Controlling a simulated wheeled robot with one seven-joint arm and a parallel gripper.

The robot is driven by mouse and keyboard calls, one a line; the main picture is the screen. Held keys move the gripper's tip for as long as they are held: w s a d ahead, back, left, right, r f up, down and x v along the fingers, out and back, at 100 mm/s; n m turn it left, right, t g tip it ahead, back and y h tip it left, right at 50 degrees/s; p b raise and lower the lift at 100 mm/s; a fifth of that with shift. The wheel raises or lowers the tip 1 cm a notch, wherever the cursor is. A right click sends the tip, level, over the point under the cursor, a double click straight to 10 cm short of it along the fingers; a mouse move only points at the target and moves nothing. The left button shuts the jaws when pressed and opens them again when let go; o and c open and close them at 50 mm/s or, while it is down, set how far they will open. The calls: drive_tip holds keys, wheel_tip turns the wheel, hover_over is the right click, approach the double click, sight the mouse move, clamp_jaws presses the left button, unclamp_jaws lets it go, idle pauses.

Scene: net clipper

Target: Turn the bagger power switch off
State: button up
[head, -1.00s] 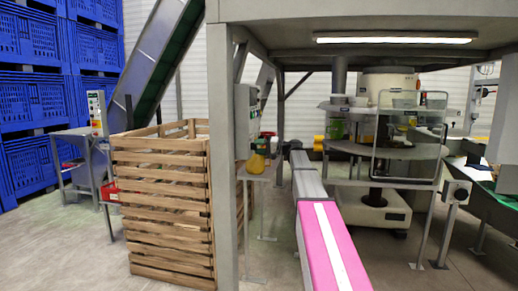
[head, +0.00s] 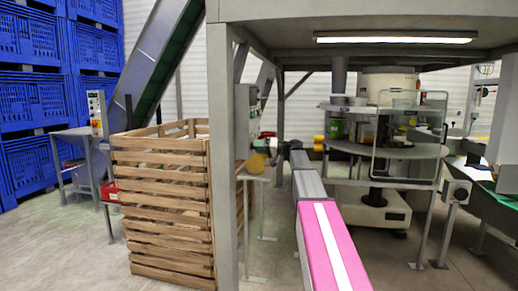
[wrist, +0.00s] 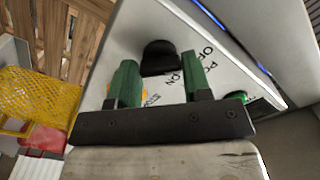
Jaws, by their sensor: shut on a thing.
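The bagger power switch is a black knob (wrist: 160,57) on a pale panel (wrist: 225,65) in the wrist view. Printed lettering beside it is partly readable as "OFF" and "ON". My gripper (wrist: 159,62) has green fingers on either side of the knob and is shut on it. The knob's exact turn is hard to read. In the head view the control box (head: 242,112) is on the inner side of a grey post, and the knob is too small to make out. My gripper reaches it from the right there.
A grey post (head: 224,190) stands left of my arm. A slatted wooden crate (head: 165,210) is beyond it. Yellow netting (wrist: 42,95) lies near the panel. A round bagging table (head: 390,150) stands right of my arm. Blue bins (head: 30,100) are stacked at far left.

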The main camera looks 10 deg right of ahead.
drive_tip(key=shift+f, duration=0.1)
drive_tip(key=o, duration=0.9)
drive_tip(key=v, duration=1.1)
drive_tip(key=s+a+f+m+g+h, duration=0.15)
drive_tip(key=s+a+f, duration=0.25)
drive_tip(key=f, duration=0.6)
drive_tip(key=s+a+f+m+g+h, duration=0.1)
drive_tip(key=s+a+f+h, duration=0.25)
drive_tip(key=f, duration=0.55)
drive_tip(key=s+a+f+m+g+h, duration=0.15)
drive_tip(key=s+a+f, duration=0.3)
drive_tip(key=f, duration=0.55)
drive_tip(key=s+f+g+h, duration=0.1)
drive_tip(key=s+f+h, duration=0.2)
drive_tip(key=s+f, duration=0.3)
drive_tip(key=s+f+g+h, duration=0.1)
drive_tip(key=s+f+h, duration=0.2)
drive_tip(key=s+f, duration=0.3)
drive_tip(key=s+f+h, duration=0.4)
drive_tip(key=s+f, duration=0.3)
drive_tip(key=s, duration=0.3)
drive_tip(key=shift+s+m+g, duration=0.3)
drive_tip(key=shift+m+g, duration=0.1)
